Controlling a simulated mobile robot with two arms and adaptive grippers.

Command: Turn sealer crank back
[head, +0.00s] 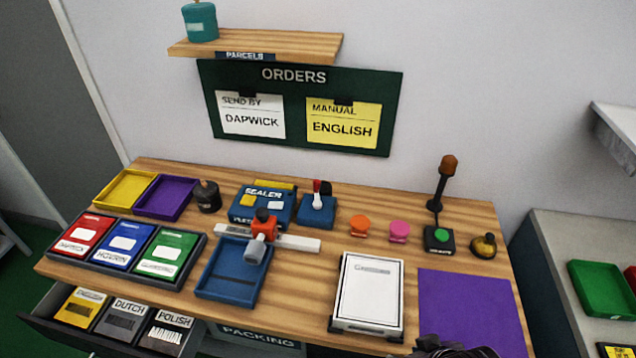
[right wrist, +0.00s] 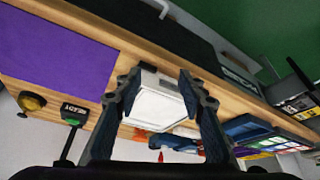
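The blue sealer (head: 249,213), labelled SEALER, stands at the back of the wooden table. In front of it a pale bar (head: 293,243) carries an orange-red hub with a grey cylindrical handle (head: 255,249), which looks like the crank. The handle points toward the front, over the blue tray (head: 227,291). My right gripper shows in the right wrist view (right wrist: 157,80), open and with nothing held. A white box lies in view between its fingers. In the head view only a dark part of it shows at the bottom edge. My left gripper is not in view.
A white box (head: 369,290) and a purple mat (head: 470,305) lie at the front right. A blue base with a red lever (head: 317,208) stands right of the sealer. A lamp post (head: 443,185) and a brass bell (head: 484,245) stand at the right. A drawer below is open.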

